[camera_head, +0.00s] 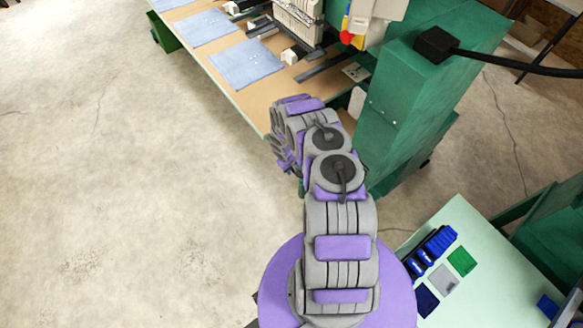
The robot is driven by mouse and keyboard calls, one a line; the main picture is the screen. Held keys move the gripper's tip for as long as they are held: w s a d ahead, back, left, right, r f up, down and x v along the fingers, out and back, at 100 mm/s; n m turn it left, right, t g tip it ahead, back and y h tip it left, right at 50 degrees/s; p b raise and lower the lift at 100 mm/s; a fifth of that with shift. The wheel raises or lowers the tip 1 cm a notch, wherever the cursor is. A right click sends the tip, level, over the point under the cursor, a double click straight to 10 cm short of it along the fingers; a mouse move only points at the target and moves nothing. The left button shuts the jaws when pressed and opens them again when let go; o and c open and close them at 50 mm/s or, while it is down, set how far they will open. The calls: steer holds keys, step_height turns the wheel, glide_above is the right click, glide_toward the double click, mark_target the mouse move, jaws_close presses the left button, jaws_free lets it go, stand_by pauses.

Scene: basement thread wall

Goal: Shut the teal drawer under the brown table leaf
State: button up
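The brown table leaf (262,93) runs from the top left toward the middle, with blue cloth pieces lying on it. A teal-green drawer (163,34) sticks out from under the leaf's left edge near the top left, so it looks open. Most of it is hidden beneath the leaf. My gripper (282,153) is at the end of my grey and purple arm, by the leaf's near corner. It is well apart from the drawer. My own arm partly covers the gripper, and its fingers are too unclear to tell whether they are open or shut.
A green machine column (405,95) stands right of my arm, with a black cable at its top. A pale green table (478,282) with blue and green pieces is at lower right. Bare concrete floor (120,180) lies clear on the left.

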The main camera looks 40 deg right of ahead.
steer(key=shift+c, duration=0.5)
jaws_close()
